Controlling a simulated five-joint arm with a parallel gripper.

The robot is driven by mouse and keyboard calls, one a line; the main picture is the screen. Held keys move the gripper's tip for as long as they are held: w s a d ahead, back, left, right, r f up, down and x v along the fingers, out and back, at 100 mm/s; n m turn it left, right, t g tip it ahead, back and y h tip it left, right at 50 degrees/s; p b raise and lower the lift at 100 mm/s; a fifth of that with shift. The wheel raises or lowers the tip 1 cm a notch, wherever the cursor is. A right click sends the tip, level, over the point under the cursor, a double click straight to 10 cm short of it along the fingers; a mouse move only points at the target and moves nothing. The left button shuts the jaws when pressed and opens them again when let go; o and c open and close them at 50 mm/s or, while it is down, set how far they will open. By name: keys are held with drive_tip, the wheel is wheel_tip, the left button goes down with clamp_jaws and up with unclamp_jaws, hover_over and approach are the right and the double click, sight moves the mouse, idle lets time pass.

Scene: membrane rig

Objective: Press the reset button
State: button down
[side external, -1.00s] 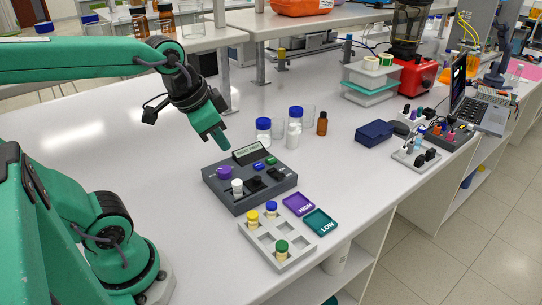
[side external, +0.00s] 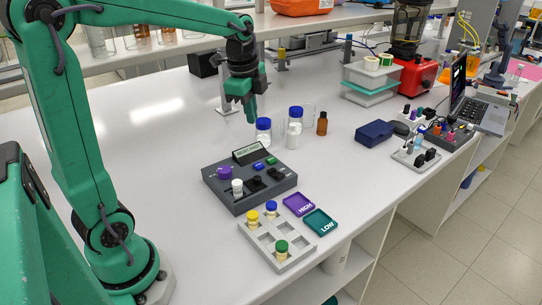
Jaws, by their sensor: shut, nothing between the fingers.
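The grey console (side external: 268,199) sits on the bench with a small display (side external: 250,152) at its back edge. On its top are a blue button (side external: 258,167), a green button (side external: 271,161), a purple knob (side external: 224,173), a white-topped vial (side external: 237,187) and black parts (side external: 275,174). The lettering is too small to tell which button is reset. My gripper (side external: 251,116) is shut and empty, pointing down. It appears above the console's back side in the picture, apart from it, just left of a blue-capped bottle.
Blue-capped bottles (side external: 263,131), clear glassware and a brown bottle (side external: 322,124) stand behind the console. A grey rack (side external: 264,243) with capped vials, a purple HIGH tray (side external: 299,204) and a teal LOW tray (side external: 320,223) lie in front. The bench left of the console is clear.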

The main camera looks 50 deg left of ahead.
sight(259, 165)
drive_tip(key=w+a+f+m+g, duration=0.1)
drive_tip(key=w+a+f+m, duration=0.4)
drive_tip(key=w+a, duration=0.1)
drive_tip(key=shift+a+m+g, duration=0.2)
drive_tip(key=shift+m+g, duration=0.2)
drive_tip(key=shift+f, duration=0.15)
wheel_tip(259, 165, down, 14)
drive_tip(key=shift+r, duration=0.1)
idle(0.8)
